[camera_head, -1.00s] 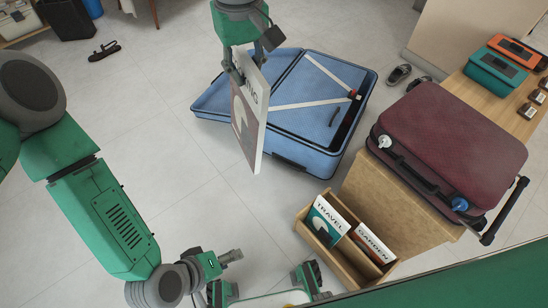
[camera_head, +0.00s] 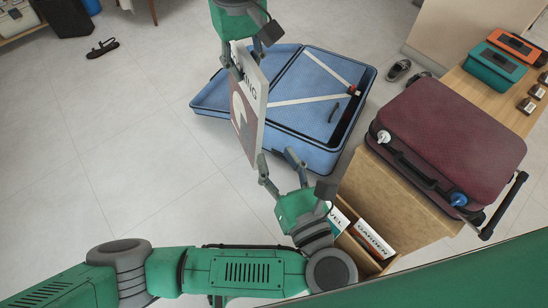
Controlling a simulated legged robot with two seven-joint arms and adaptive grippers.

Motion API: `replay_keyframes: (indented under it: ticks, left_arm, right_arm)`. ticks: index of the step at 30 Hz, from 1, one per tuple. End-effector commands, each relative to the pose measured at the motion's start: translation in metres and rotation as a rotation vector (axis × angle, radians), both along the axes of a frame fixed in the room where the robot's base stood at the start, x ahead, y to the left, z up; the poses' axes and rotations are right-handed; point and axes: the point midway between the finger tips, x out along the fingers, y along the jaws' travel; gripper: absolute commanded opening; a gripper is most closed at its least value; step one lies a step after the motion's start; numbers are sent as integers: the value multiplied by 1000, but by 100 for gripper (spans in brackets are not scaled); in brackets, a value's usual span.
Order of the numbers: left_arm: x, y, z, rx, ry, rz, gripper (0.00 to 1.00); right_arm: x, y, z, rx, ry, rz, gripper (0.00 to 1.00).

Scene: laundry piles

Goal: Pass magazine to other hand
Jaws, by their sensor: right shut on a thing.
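A magazine (camera_head: 248,112) with a dark red cover, a white figure and lettering ending in "NG" hangs upright in the air near the blue suitcase. My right gripper (camera_head: 243,70) comes in from the top and is shut on the magazine's upper edge. My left gripper (camera_head: 277,168) is open and empty just below and to the right of the magazine, fingers pointing up towards its lower edge. Whether a left finger touches the magazine is hard to tell.
An open blue suitcase (camera_head: 310,122) lies on the floor behind the magazine. A wooden rack (camera_head: 358,258) with magazines stands behind my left wrist, partly hidden. A maroon suitcase (camera_head: 450,140) rests on a wooden bench at right.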

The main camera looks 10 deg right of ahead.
Motion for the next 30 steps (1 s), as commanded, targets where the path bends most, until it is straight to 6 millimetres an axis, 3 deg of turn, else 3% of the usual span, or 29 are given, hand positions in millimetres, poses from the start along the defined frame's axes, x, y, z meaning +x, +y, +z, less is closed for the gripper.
replay_keyframes:
  ticks: [8, 21, 30]
  left_arm:
    - [25, 13, 0, -26, -3, 46, 36]
    - [100, 30, -1, -25, 2, 43, 36]
    - [118, 33, -1, -24, 2, 42, 36]
  right_arm:
    - [0, 0, 1, 1, -1, 0, 0]
    - [0, 0, 1, 0, -2, 0, 0]
    - [0, 0, 1, 0, -2, 0, 0]
